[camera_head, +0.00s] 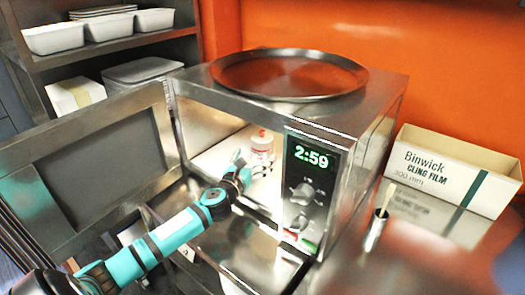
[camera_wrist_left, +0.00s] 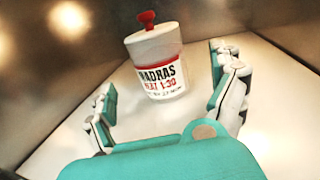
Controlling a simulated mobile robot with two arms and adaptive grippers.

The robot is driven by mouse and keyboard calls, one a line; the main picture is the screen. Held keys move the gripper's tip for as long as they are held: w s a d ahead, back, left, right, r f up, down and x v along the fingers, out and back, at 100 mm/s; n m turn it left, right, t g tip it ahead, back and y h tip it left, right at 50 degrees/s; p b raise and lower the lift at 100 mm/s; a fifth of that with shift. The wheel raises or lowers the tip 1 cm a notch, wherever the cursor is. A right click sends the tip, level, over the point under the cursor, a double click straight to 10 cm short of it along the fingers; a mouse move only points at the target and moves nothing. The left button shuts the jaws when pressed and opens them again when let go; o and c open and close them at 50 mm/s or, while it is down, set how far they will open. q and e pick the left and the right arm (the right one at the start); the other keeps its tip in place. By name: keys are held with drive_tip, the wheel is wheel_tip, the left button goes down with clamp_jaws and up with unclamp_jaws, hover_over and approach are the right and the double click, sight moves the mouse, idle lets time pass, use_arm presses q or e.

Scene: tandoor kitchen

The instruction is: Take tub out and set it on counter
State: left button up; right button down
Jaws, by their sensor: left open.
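The tub (camera_head: 262,143) is a small white round container with a red knob on its lid, standing inside the microwave (camera_head: 340,125). In the left wrist view the tub (camera_wrist_left: 157,62) shows a label reading "MADRAS HEAT 1:30". My left gripper (camera_head: 250,168) reaches in through the open front of the microwave. In the left wrist view the left gripper (camera_wrist_left: 170,92) is open, its two fingers apart, with the tub ahead between and just beyond the fingertips. The counter (camera_head: 415,245) lies to the right of the microwave. My right gripper is not in view.
The microwave door (camera_head: 90,165) stands open to the left. A round metal tray (camera_head: 290,75) rests on top of the microwave. A cling film box (camera_head: 450,170) and a small metal pot with a handle (camera_head: 377,225) occupy the counter. The front of the counter looks clear.

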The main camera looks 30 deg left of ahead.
use_arm(q)
drive_tip(key=shift+w+a, duration=0.25)
drive_tip(key=shift+w, duration=1.35)
drive_tip(key=shift+w+a, duration=0.2)
drive_tip(key=shift+w, duration=1.35)
drive_tip(key=shift+c, duration=0.2)
drive_tip(key=c, duration=1.4)
drive_tip(key=shift+r, duration=0.1)
drive_tip(key=shift+c, duration=0.3)
drive_tip(key=shift+r, duration=0.1)
